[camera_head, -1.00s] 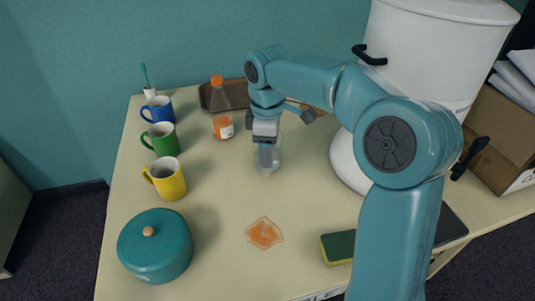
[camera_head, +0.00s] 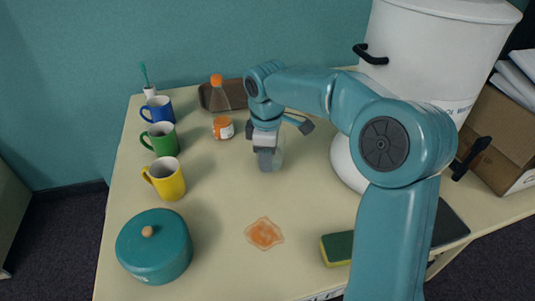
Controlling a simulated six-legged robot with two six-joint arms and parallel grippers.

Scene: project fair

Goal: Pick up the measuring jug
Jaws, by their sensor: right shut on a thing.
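The measuring jug (camera_head: 277,160) is a small clear vessel on the table, behind the middle. My right gripper (camera_head: 266,158) comes down over it from above and is shut on it, with its fingers at the jug's wall. The gripper hides much of the jug, so its handle and contents cannot be made out. The jug looks upright; I cannot tell whether its base touches the table. My left gripper is not in view.
Blue (camera_head: 158,110), green (camera_head: 161,139) and yellow (camera_head: 165,178) mugs line the left side. A teal lidded pot (camera_head: 155,255) stands front left. An orange-capped jar (camera_head: 222,128) is near the jug. An orange spill (camera_head: 264,234), a sponge (camera_head: 337,248) and a large white container (camera_head: 430,50) are also here.

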